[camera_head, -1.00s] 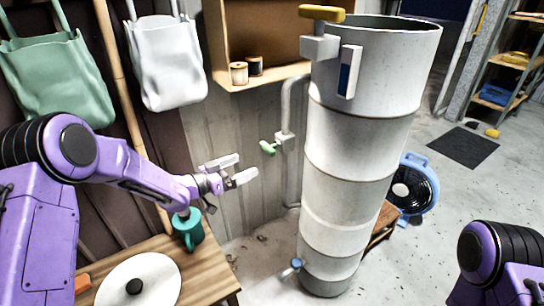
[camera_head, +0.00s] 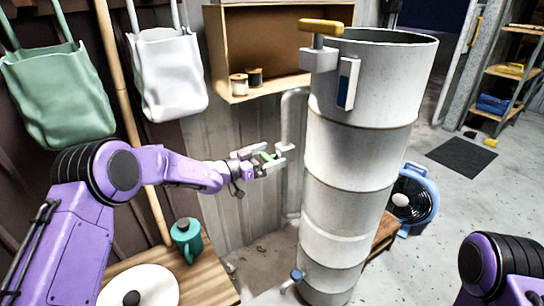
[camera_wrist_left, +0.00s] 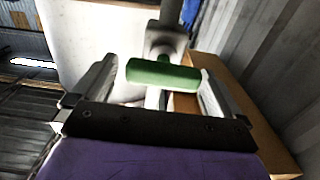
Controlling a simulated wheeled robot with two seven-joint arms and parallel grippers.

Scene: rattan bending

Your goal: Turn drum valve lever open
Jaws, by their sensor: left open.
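A tall white drum (camera_head: 350,190) stands upright at the middle right. A pipe (camera_head: 290,120) beside it carries a small valve with a green lever (camera_head: 267,157). My left gripper (camera_head: 273,156) is open at this lever, which lies between its fingers. In the left wrist view the green lever (camera_wrist_left: 163,73) lies crosswise between the spread fingers (camera_wrist_left: 158,80), with gaps on both sides. A yellow lever (camera_head: 321,26) sits at the drum's top, and a small blue-handled valve (camera_head: 296,275) is near its foot. My right gripper is out of view.
A wooden box shelf (camera_head: 270,40) with two spools is on the wall behind. A blue fan (camera_head: 410,195) stands right of the drum.

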